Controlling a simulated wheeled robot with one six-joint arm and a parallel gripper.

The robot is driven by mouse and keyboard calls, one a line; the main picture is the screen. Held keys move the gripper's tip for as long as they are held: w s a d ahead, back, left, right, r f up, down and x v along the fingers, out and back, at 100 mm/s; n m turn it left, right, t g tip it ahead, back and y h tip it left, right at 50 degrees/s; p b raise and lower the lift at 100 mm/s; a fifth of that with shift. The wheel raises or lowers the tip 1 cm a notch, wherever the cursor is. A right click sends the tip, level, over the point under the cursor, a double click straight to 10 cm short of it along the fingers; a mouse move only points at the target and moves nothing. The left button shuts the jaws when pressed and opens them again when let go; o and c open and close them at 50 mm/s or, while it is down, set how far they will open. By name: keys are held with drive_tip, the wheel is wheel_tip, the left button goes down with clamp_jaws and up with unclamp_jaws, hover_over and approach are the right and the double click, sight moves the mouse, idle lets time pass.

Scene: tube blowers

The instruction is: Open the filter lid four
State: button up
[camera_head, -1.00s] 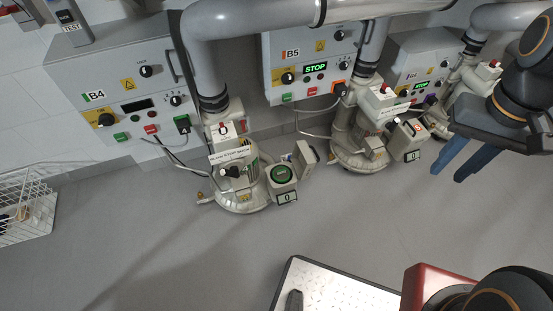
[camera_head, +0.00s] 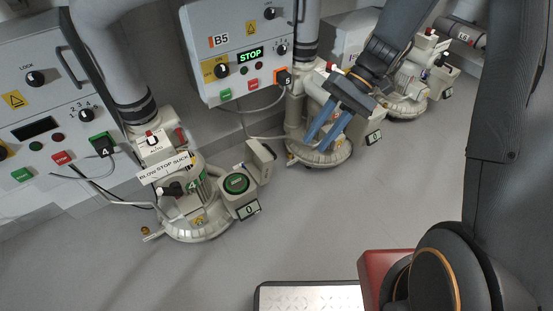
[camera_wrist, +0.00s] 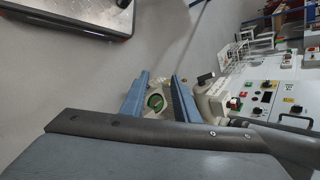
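The blower marked 4 (camera_head: 195,205) stands on the floor at centre left in the head view. On its right side is a pale box-shaped filter unit with a round, green-ringed face (camera_head: 237,183) and a small plate reading 0 (camera_head: 249,209). My gripper (camera_head: 318,142) is open and empty, to the right of unit 4, overlapping the middle blower in the picture. In the wrist view the green-ringed face (camera_wrist: 155,101) shows between and beyond the two blue fingers (camera_wrist: 158,78).
A control box with a plug marked 4 (camera_head: 103,146) hangs behind at left. Control box B5 (camera_head: 238,50) shows STOP. The middle blower (camera_head: 318,150) and another blower (camera_head: 402,102) stand to the right. Hoses and cables run behind. The grey floor (camera_head: 330,215) in front is clear.

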drive_tip(key=w+a+f+n+t+y+b, duration=0.15)
drive_tip(key=w+f+y+b, duration=0.35)
drive_tip(key=w+f+b, duration=0.65)
drive_tip(key=w+a+f+y+b, duration=0.2)
drive_tip(key=w+f+y+b, duration=0.5)
drive_tip(key=f, duration=0.7)
drive_tip(key=a+h, duration=0.1)
drive_tip(key=a, duration=0.6)
drive_tip(key=shift+a+b, duration=0.2)
drive_tip(key=shift+b, duration=0.1)
drive_tip(key=shift+s, duration=0.1)
clamp_jaws()
